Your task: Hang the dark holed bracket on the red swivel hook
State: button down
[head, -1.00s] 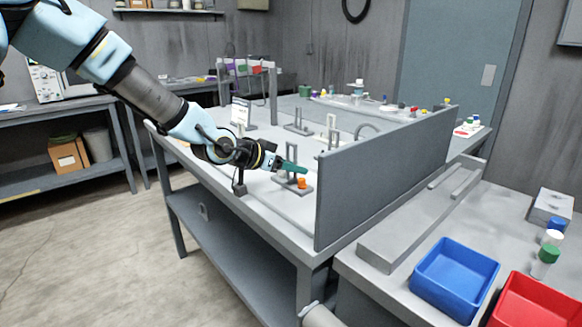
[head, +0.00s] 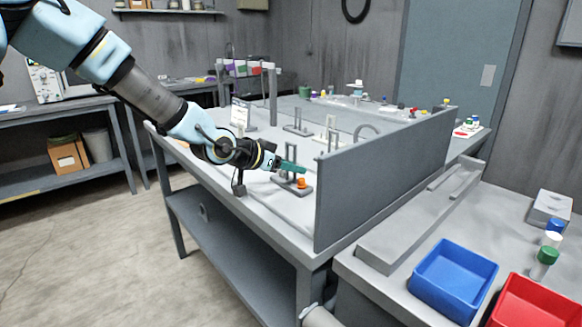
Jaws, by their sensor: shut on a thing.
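My gripper (head: 276,163) is low over the grey workbench (head: 215,170), pointing right. A dark teal-green piece (head: 292,167) sticks out from its jaws, which are shut on it. The piece is too small here to show holes, and I cannot tell for sure that it is the bracket. Just below it stands a small grey fixture with an orange knob (head: 301,183); I cannot tell whether the piece touches it. A small red patch (head: 256,70) shows on the rack at the back, beside purple and green ones. No red swivel hook can be made out clearly.
A tall grey partition (head: 385,175) stands close to the right of my gripper. Several grey fixtures (head: 298,128) stand farther back on the bench. A black stand (head: 239,183) is at the bench's near edge. Blue (head: 453,280) and red (head: 530,300) bins sit at front right.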

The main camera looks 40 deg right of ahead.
aim_at(292, 146)
jog(key=shift+r+p, duration=1.85)
jog(key=shift+r, duration=0.5)
